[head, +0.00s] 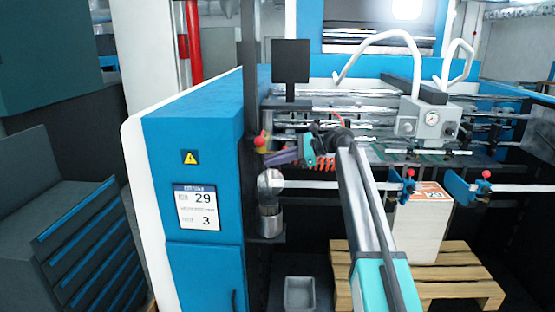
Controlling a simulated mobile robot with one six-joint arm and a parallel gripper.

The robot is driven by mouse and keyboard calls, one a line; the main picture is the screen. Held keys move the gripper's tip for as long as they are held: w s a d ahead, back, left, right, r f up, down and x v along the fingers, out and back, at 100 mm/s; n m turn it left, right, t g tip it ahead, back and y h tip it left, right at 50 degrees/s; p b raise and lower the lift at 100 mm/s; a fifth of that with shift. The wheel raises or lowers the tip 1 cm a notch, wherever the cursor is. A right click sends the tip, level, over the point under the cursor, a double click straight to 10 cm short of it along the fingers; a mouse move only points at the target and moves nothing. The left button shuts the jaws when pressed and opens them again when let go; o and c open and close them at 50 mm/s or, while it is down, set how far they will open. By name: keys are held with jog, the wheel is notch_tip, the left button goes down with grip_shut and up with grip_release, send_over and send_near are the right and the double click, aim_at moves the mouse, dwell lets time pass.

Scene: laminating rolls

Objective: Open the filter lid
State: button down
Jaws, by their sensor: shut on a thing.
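The filter (270,222) is a small metal cylinder on a dark bracket beside the blue cabinet. A clear, round filter lid (270,181) shows just above it and looks raised on edge. My arm reaches in from the lower right. My gripper (278,158) is shut at the top of the lid, on its edge as far as I can tell. The fingertips are small and partly blurred, so the exact contact is unclear.
The blue cabinet (200,150) stands close left of the filter. A red-knobbed clamp (260,140) is near the gripper. The press rollers (390,115) lie behind my arm. A grey bin (299,292) sits below, and a wooden pallet (460,265) carries a stack at right.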

jog(key=shift+s+a+f, duration=0.15)
jog(key=shift+a, duration=0.2)
jog(key=c, duration=2)
grip_release()
jog(key=shift+o, duration=0.4)
jog(key=shift+a, duration=0.15)
jog(key=shift+d, duration=0.45)
jog(key=b+v, duration=0.5)
jog(key=v, duration=0.8)
jog(key=shift+r, duration=0.25)
